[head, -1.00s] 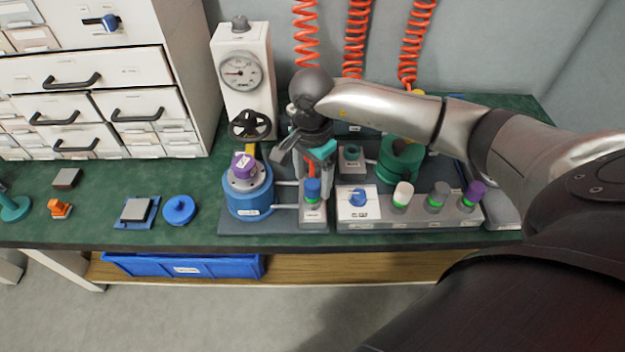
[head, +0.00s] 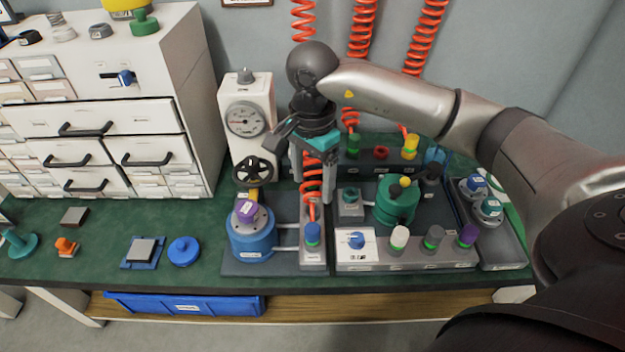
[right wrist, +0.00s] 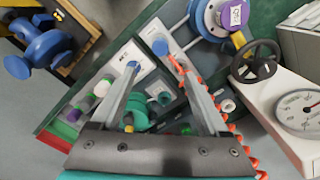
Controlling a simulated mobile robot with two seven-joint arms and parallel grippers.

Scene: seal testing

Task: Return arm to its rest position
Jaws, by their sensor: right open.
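My right gripper (head: 312,195) is open, fingers pointing down, above the blue-capped post (head: 313,234) on the bench rig. A red coiled hose (head: 311,172) shows between its fingers and runs down to the blue cap; I see no grip on it. In the right wrist view, the two fingers of my right gripper (right wrist: 152,68) are spread apart, with the red hose (right wrist: 175,65) close to one fingertip. My right arm (head: 400,97) reaches in from the right. My left gripper is not in view.
Left of the post stand a blue cylinder (head: 252,243) with a purple-labelled top and a gauge unit (head: 260,100). To the right are a knob panel (head: 380,262), a green fitting (head: 398,203) and a grey tray (head: 503,250). Two more red hoses hang behind.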

